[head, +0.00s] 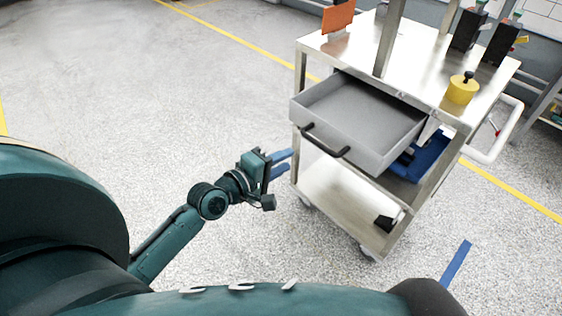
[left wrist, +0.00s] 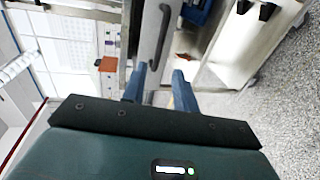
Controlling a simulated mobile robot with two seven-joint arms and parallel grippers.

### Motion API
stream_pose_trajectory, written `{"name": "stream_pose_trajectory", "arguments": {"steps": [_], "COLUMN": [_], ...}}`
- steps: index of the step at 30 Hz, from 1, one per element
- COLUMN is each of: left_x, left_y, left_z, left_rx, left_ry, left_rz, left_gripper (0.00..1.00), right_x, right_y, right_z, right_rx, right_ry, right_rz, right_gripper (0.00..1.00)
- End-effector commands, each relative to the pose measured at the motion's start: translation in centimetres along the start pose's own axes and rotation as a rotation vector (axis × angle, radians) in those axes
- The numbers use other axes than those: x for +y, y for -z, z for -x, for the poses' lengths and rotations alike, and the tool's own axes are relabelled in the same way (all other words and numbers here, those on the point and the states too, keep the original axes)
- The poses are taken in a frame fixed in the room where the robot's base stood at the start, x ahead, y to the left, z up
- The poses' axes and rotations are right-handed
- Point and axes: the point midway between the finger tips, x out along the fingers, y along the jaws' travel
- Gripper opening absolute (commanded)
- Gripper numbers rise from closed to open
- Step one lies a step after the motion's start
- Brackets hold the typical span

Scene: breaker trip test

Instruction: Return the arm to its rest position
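My left gripper (head: 281,163) is just left of the metal cart in the head view, below and left of the open drawer's front. Its two blue fingers are apart with nothing between them. In the left wrist view the fingers (left wrist: 159,80) are also apart, and the dark drawer handle (left wrist: 160,35) lies beyond them, not touched. The grey drawer (head: 360,120) is pulled out of the cart and looks empty; its handle (head: 325,141) is on the front.
The metal cart (head: 345,194) stands at centre right. On its top are an orange plate (head: 338,18), a yellow cylinder (head: 462,89) and black devices (head: 467,30). A blue item (head: 432,152) lies under the drawer. The floor left of the cart is clear.

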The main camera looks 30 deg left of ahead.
Motion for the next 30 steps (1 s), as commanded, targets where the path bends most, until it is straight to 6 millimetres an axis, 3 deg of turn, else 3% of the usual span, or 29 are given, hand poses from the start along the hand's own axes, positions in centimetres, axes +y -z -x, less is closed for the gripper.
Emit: {"name": "stream_pose_trajectory", "arguments": {"steps": [15,18,22,27,30], "left_x": [0.0,-1.1,-5.0,-11.0,-13.2], "left_y": [0.0,-0.7,-3.4,-8.1,-10.3], "left_z": [0.2,0.5,2.0,5.7,7.7], "left_rx": [0.0,-0.001,-0.018,-0.106,-0.175], "left_ry": [0.001,0.023,0.111,0.251,0.303], "left_rz": [-0.001,-0.062,-0.344,-0.891,-1.166], "left_gripper": [0.29,0.29,0.29,0.29,0.29], "right_x": [0.1,0.1,0.1,0.1,0.1], "right_y": [0.7,0.7,0.7,0.7,0.6], "right_z": [-0.2,-0.2,-0.2,-0.2,-0.2], "right_rx": [0.014,0.014,0.014,0.014,0.013], "right_ry": [-0.002,-0.001,-0.001,0.0,0.0], "right_rz": [0.003,0.003,0.003,0.003,0.003], "right_gripper": [0.0,0.0,0.0,0.0,0.0]}}
